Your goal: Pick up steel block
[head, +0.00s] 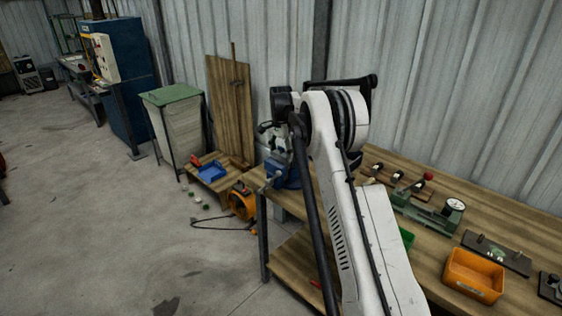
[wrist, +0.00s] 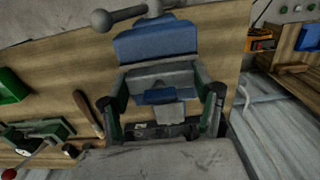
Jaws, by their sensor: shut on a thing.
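In the wrist view, the two fingers of my gripper (wrist: 161,88) stand well apart, with a grey block (wrist: 160,75) spanning the space between their tips; it looks like the steel block. It lies right at a blue bench vise (wrist: 156,42), and I cannot tell whether it is clear of the vise. More blue and a small light grey face show between the fingers, below the block. In the head view, the vise (head: 287,174) sits at the bench's left end. My arm hides the block there, and the gripper is mostly hidden behind it.
The wooden bench (head: 390,165) runs right along the metal wall. It carries an orange bin (head: 474,275), a green gauge fixture (head: 428,208) and a green bin (head: 407,238). A low stand with a blue bin (head: 211,171) is at left. Open concrete floor lies further left.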

